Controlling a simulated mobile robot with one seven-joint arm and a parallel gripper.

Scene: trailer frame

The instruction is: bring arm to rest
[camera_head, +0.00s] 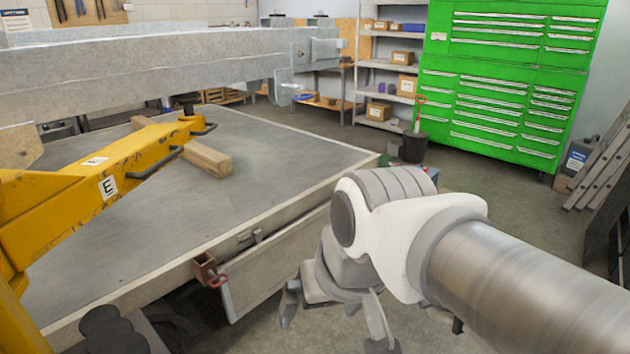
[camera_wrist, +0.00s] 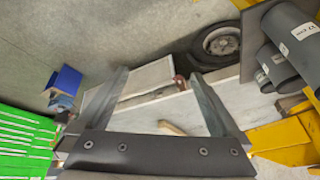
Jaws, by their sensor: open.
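My gripper (camera_head: 335,334) hangs at the end of my bent arm, in the lower middle of the head view. It is beside the near right edge of the large grey-topped trailer bed (camera_head: 150,240). Its two fingers are spread apart with nothing between them. In the wrist view my gripper (camera_wrist: 158,74) shows both fingers wide apart, with pale trailer panels and a small reddish-brown part (camera_wrist: 180,82) beyond them. I cannot tell the exact gap between the fingers and the trailer side.
A yellow lifting arm (camera_head: 110,175) and a grey beam (camera_head: 150,65) stand over the bed at left, near a wooden block (camera_head: 205,158). A green drawer cabinet (camera_head: 510,75) and shelves (camera_head: 390,65) stand at the back. A wheel (camera_wrist: 217,45) shows in the wrist view.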

